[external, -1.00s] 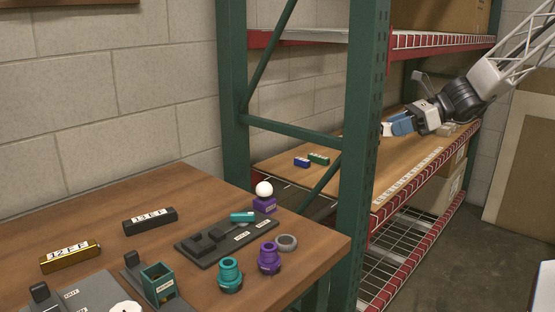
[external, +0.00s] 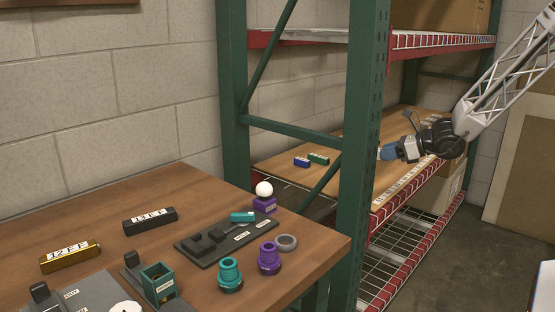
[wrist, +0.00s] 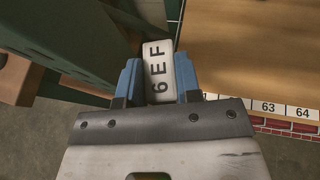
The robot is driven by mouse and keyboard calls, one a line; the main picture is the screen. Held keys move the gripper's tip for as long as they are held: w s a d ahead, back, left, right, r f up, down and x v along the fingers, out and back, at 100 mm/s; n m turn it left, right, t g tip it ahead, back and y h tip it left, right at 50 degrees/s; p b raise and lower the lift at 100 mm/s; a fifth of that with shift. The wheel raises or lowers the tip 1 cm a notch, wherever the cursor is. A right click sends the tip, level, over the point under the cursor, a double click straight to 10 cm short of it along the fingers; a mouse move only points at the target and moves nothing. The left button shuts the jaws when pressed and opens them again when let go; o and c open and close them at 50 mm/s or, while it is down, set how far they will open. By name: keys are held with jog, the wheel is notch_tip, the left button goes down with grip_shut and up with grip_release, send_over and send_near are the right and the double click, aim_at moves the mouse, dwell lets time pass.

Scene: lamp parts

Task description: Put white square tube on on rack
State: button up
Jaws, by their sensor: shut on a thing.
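The white square tube (wrist: 158,62), marked "6EF", is between the two blue fingers of my gripper (wrist: 157,82) in the wrist view. The fingers are shut on it, and its far end sticks out past them. In the external view my gripper (external: 389,153) is low over the rack's wooden shelf (external: 410,121), just right of the green front post (external: 362,170). The tube is mostly hidden there. I cannot tell whether it touches the shelf. The wrist view shows the shelf (wrist: 250,45) to the right of the tube.
A blue block (external: 302,162) and a green block (external: 318,159) lie on the shelf left of the post. A numbered strip (wrist: 285,109) runs along the shelf's front edge. The wooden table (external: 190,190) with other lamp parts stands in the foreground.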

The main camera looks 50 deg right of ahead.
jog(key=w+d+f+m+h, duration=0.1)
jog(key=w+f, duration=0.3)
jog(key=w, duration=0.2)
jog(key=w+d+f+m+h, duration=0.1)
jog(key=w+d+f, duration=0.1)
jog(key=w+f, duration=0.2)
jog(key=w+d+f+m+h, duration=0.1)
jog(key=w+d+f, duration=0.1)
jog(key=w, duration=0.6)
jog(key=shift+w+d+f+t+h, duration=0.1)
jog(key=shift+w+f+t+h, duration=0.1)
jog(key=shift+f, duration=0.25)
jog(key=shift+w+d+f+t+h, duration=0.1)
jog(key=shift+f+h, duration=0.1)
jog(key=shift+f, duration=0.25)
jog(key=shift+w+a+f, duration=0.1)
jog(key=shift+w+f, duration=0.1)
jog(key=shift+f, duration=0.15)
jog(key=shift+w, duration=0.15)
send_over(309, 174)
jog(key=shift+s+f, duration=0.4)
jog(key=shift+f, duration=0.3)
jog(key=shift+w, duration=0.4)
jog(key=shift+f, duration=1.75)
jog(key=shift+f, duration=0.2)
